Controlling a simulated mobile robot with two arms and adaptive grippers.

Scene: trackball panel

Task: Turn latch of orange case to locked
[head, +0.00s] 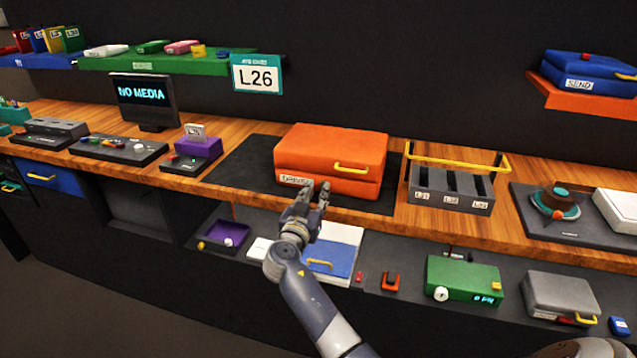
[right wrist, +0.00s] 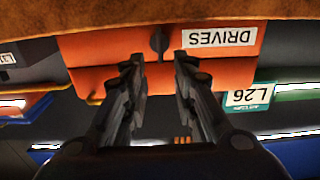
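The orange case (head: 335,150) lies closed on a dark mat on the wooden counter. Its front has a yellow handle (head: 352,168) and a white label, DRIVES (right wrist: 219,38). In the right wrist view, which is upside down, a small dark latch (right wrist: 158,42) stands upright on the case's front beside the label. My right gripper (head: 317,187) is in front of the case near the label. Its two fingers (right wrist: 158,75) are apart with nothing between them, and the latch appears just beyond their gap. In the head view the gripper hides the latch. My left gripper is not in view.
A grey slotted rack with a yellow bar (head: 455,190) stands right of the case. A purple device (head: 193,155) stands to the left. Below the counter edge, a lower shelf holds a blue-and-white item (head: 330,252) and a green box (head: 463,279). The dark mat (head: 240,165) is clear left of the case.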

